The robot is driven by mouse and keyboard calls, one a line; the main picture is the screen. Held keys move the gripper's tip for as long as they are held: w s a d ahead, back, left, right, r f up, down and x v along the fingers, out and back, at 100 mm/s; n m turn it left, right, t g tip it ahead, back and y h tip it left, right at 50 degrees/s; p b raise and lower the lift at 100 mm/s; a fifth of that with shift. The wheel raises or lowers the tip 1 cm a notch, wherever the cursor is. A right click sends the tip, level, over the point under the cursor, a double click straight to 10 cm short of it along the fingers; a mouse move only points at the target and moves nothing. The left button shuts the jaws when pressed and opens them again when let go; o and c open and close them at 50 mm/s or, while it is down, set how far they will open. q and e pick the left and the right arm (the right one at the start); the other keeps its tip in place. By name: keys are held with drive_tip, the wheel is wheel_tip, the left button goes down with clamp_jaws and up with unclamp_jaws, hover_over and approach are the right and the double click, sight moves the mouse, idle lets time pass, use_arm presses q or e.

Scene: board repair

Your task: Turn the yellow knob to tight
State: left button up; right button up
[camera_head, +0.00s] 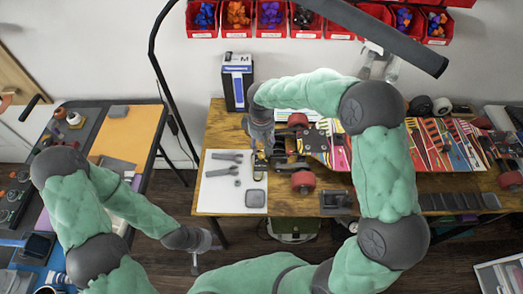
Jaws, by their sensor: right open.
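My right gripper (263,152) is open, over the left end of the wooden table, between the white mat and the skateboard's truck. Its arm arches over from the right and points down. I cannot clearly make out a yellow knob; the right gripper and forearm cover part of that area. A colourful skateboard (345,152) lies wheels up on the table, with a red wheel (304,181) at its near left. My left gripper (207,258) hangs low between the two tables, away from everything; its finger opening is too unclear to tell.
The wooden table (290,202) carries a white mat (215,198) with grey wrenches (224,157) and a small grey square dish (256,198). A dark blue and white box (237,85) stands at the back left. Red bins (237,18) hang on the wall. A cluttered side table (135,115) stands left.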

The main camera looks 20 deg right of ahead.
sight(261, 155)
wheel_tip(261, 155, up, 6)
idle(0.4)
wheel_tip(261, 155, down, 12)
drive_tip(key=m+b, duration=0.5)
drive_tip(key=m, duration=0.1)
drive_tip(key=shift+r+b, duration=0.1)
drive_tip(key=shift+b, duration=0.3)
drive_tip(key=shift+c, duration=0.3)
clamp_jaws()
